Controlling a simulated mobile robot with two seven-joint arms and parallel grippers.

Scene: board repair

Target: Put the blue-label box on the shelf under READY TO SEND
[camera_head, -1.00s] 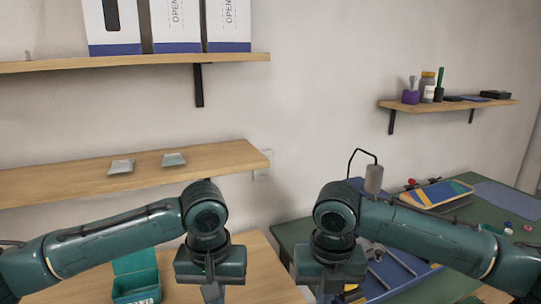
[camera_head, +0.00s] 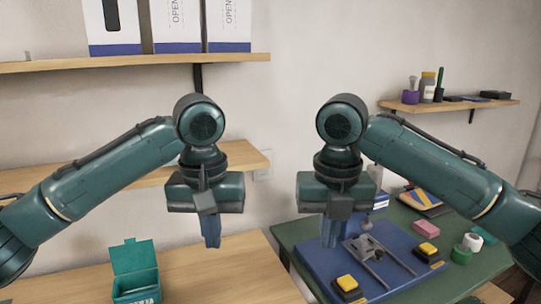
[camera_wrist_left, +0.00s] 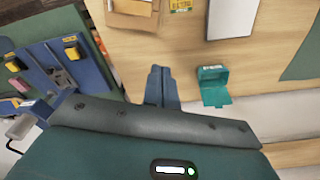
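I cannot identify a blue-label box with certainty, and no READY TO SEND sign is readable. White boxes with blue lower bands (camera_head: 180,47) stand on the upper left shelf (camera_head: 145,62). In the left wrist view, a cardboard-coloured item (camera_wrist_left: 130,16) and a yellow-green label (camera_wrist_left: 181,5) show at the top edge, partly cut off. My left gripper (camera_head: 212,244) points down above the wooden table, its fingers together and empty; they also show in the left wrist view (camera_wrist_left: 160,72). My right gripper (camera_head: 329,244) points down over the blue mat, its fingers looking together and empty.
A teal open-lidded box (camera_head: 136,285) stands on the wooden table (camera_head: 225,275). The lower shelf (camera_head: 85,178) is partly hidden by my left arm. A blue mat (camera_head: 310,262) holds yellow-topped blocks and a metal fixture. A small shelf (camera_head: 450,105) holds bottles.

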